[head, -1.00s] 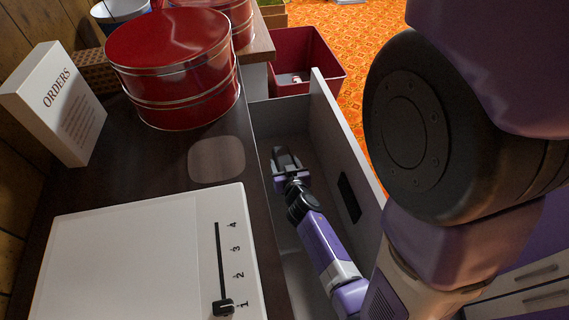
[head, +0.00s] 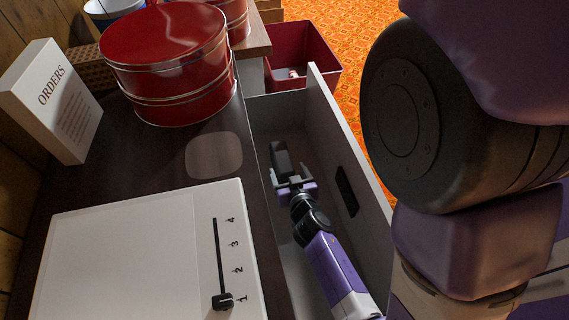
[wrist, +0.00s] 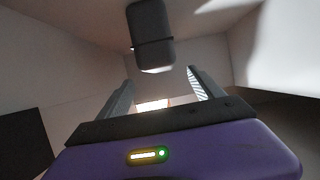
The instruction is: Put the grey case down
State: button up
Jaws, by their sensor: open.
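The grey case (head: 280,157) is a small dark-grey block inside the open drawer (head: 325,100), near its far end and close to its left wall. In the wrist view the grey case (wrist: 152,38) shows beyond my fingers, with a dark seam across it and a bright lower end. My gripper (head: 291,179) is in the drawer on the near side of the case. In the wrist view my gripper (wrist: 159,85) has its fingers apart with nothing between them. Whether the case rests fully on the drawer floor is hard to tell.
The drawer's walls stand close around my gripper. Left of it, the dark cabinet top (head: 150,172) holds a red tin (head: 170,65), a white ORDERS box (head: 52,100) and a white slider panel (head: 130,255). A red bin (head: 305,55) stands beyond the drawer.

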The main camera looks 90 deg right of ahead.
jog(key=shift+v, duration=1.55)
jog(key=shift+r, duration=0.1)
